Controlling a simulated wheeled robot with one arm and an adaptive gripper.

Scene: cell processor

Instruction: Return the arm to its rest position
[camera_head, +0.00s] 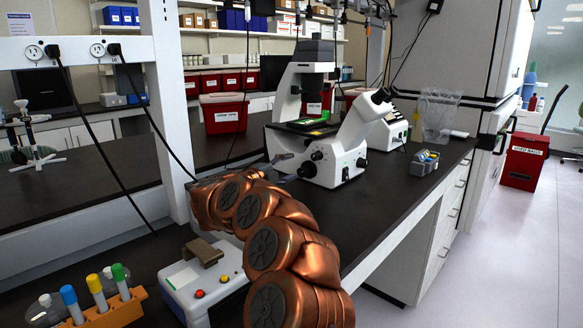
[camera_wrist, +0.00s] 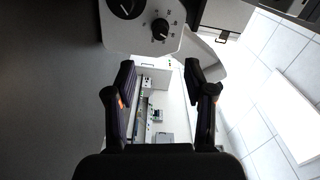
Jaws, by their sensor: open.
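My copper-coloured arm reaches from the bottom of the head view over the dark bench, bent in an arc. Its end, my gripper (camera_head: 285,164), is small and partly hidden there, close to the left of the microscope (camera_head: 330,165). In the wrist view my gripper (camera_wrist: 160,72) shows two dark fingers spread apart with nothing between them. A white housing with black dials (camera_wrist: 160,28) lies just beyond the fingertips; it appears to be part of the microscope. A flat green item (camera_head: 312,121) is on the microscope stage.
A white device with red and yellow buttons (camera_head: 197,290) is beside my arm. An orange rack (camera_head: 110,312) with coloured-cap tubes is at lower left. A white post (camera_head: 165,90) stands left of the arm. Open floor (camera_head: 500,250) lies right of the bench.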

